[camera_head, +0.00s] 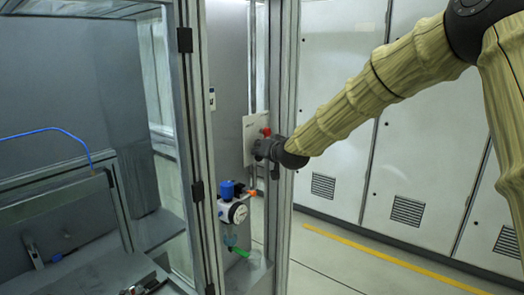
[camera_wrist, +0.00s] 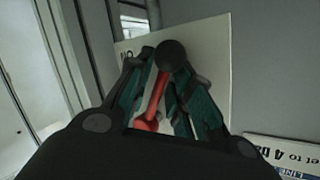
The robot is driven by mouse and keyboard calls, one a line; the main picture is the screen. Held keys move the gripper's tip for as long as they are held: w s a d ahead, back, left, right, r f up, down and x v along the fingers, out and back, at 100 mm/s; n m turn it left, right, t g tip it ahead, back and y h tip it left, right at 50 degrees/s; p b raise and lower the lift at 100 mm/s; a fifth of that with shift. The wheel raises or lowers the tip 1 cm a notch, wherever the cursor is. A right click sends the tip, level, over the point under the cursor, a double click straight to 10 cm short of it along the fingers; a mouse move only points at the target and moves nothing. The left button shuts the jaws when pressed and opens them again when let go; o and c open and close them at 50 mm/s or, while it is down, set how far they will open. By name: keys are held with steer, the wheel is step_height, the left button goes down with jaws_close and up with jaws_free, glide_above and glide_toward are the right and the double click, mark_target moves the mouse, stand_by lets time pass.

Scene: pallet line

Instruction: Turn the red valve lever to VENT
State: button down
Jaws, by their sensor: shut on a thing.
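The red valve lever (camera_wrist: 153,103) has a black round knob (camera_wrist: 172,55) at its upper end in the wrist view. It leans a little right of upright in that picture. My gripper (camera_wrist: 165,82) has its teal-padded fingers on both sides of the lever and is shut on it. A white plate (camera_wrist: 210,48) lies behind the lever, its lettering mostly hidden by a finger. I cannot read a VENT mark. In the head view my gripper (camera_head: 262,149) is at the white plate (camera_head: 248,137), with a bit of red showing just above it.
A glass-panelled enclosure (camera_head: 172,120) is on the left. A printed label (camera_wrist: 285,155) sits at lower right.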

steer(key=c, duration=1.6)
jaws_free()
steer(key=shift+o, duration=0.2)
steer(key=shift+s, duration=0.1)
steer(key=v, duration=1.2)
steer(key=shift+d, duration=0.2)
